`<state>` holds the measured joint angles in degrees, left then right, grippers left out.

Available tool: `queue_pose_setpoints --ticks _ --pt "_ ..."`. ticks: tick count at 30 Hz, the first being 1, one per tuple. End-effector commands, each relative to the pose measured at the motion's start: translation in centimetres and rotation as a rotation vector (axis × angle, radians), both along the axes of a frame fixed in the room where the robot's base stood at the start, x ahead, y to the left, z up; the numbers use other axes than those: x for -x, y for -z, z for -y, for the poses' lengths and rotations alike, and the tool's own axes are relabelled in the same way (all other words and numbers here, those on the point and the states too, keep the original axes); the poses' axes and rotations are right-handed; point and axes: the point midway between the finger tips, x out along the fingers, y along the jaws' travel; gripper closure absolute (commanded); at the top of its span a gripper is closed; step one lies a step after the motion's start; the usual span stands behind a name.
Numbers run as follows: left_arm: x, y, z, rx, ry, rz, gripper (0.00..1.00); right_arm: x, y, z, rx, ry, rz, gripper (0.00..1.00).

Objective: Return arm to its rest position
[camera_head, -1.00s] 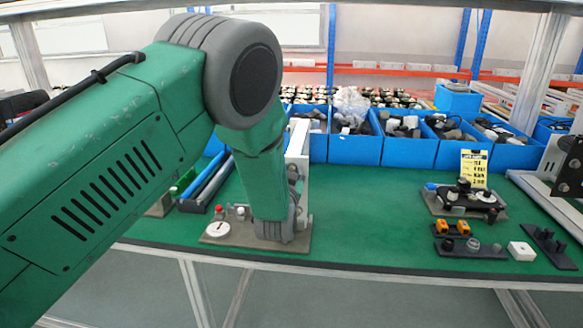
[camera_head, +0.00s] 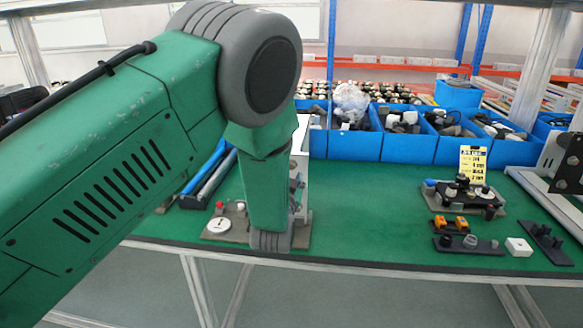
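My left arm, green with grey joints, comes in from the left and fills much of the view. It bends at a large grey joint and its forearm points down to the table's front edge. The grey end of the arm, at my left gripper (camera_head: 271,240), is in front of a small fixture with a tan base plate (camera_head: 226,236). No fingers can be made out, so its opening is hidden. The arm covers part of the fixture and its pale upright (camera_head: 301,165). My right gripper does not show.
The green work table (camera_head: 360,215) has free room right of the arm. A device on a plate (camera_head: 465,199), a black plate with round parts (camera_head: 468,245) and a white block (camera_head: 519,247) lie at right. Blue bins (camera_head: 409,150) with parts line the back.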

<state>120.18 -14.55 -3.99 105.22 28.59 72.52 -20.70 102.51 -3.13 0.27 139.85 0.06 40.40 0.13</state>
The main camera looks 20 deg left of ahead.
Motion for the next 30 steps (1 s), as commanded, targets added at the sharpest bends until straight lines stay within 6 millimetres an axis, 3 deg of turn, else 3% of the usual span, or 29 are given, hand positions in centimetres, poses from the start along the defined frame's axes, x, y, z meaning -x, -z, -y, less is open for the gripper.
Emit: queue_pose_setpoints --ticks 6,22,26,30 --pt "1.1 -0.1 0.4 -0.001 0.001 0.000 0.67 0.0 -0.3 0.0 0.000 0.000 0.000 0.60" --pt "1.4 0.6 0.3 0.004 0.002 -0.016 0.67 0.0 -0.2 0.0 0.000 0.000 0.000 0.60" --pt "3.2 4.9 -0.1 0.035 0.011 -0.120 0.67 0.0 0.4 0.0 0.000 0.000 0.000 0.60" --pt "8.2 13.4 -0.6 0.111 0.028 -0.346 0.67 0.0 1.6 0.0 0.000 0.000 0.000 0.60"
